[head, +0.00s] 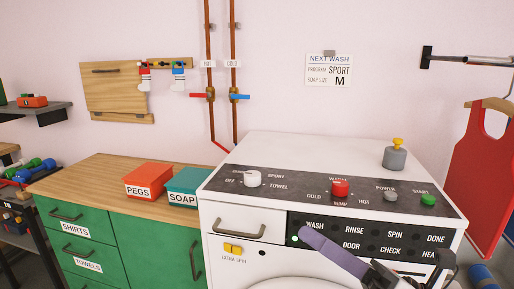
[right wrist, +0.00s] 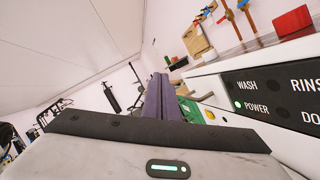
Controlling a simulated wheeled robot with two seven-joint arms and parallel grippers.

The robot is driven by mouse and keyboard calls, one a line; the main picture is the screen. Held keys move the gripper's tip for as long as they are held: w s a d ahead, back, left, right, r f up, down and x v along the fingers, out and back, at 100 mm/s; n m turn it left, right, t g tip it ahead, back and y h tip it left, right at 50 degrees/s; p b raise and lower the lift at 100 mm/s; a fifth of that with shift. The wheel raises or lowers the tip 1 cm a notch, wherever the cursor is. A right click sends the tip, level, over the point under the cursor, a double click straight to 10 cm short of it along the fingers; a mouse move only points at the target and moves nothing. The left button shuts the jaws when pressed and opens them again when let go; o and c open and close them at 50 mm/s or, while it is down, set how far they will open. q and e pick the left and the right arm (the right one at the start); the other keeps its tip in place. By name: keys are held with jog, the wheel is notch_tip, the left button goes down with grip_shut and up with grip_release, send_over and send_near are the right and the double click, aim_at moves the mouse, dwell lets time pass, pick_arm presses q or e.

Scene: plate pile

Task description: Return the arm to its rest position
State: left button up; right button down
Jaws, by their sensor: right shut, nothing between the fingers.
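My right gripper (head: 308,235) is in front of the washing machine's (head: 300,149) display panel (head: 405,249). Its purple fingers are shut together with nothing between them; they also show in the right wrist view (right wrist: 161,98). The fingers cover part of the panel in the head view, and I cannot tell whether they touch it. A green light is lit beside the POWER label (right wrist: 256,109) in the right wrist view. My left gripper is not in view.
The machine's top has a red knob (head: 340,188), a white knob (head: 251,179) and a green button (head: 428,200). A grey weight-like object (head: 395,158) stands on top. Red PEGS (head: 148,180) and teal SOAP (head: 187,187) boxes sit on the wooden counter (head: 95,174) at left.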

jog(key=s+d+f+m+t+h, duration=0.15)
jog(key=d+f+m+h, duration=0.4)
jog(key=f+m, duration=0.7)
jog(key=s+d+f+m+t+h, duration=0.1)
jog(key=d+f+m+t+h, duration=0.1)
jog(key=f+m+h, duration=0.85)
jog(key=s+f+m+g, duration=0.6)
jog(key=s+f+m, duration=0.8)
jog(key=f, duration=0.6)
jog(key=shift+s+a, duration=0.25)
jog(key=shift+s, duration=0.8)
jog(key=shift+g, duration=0.25)
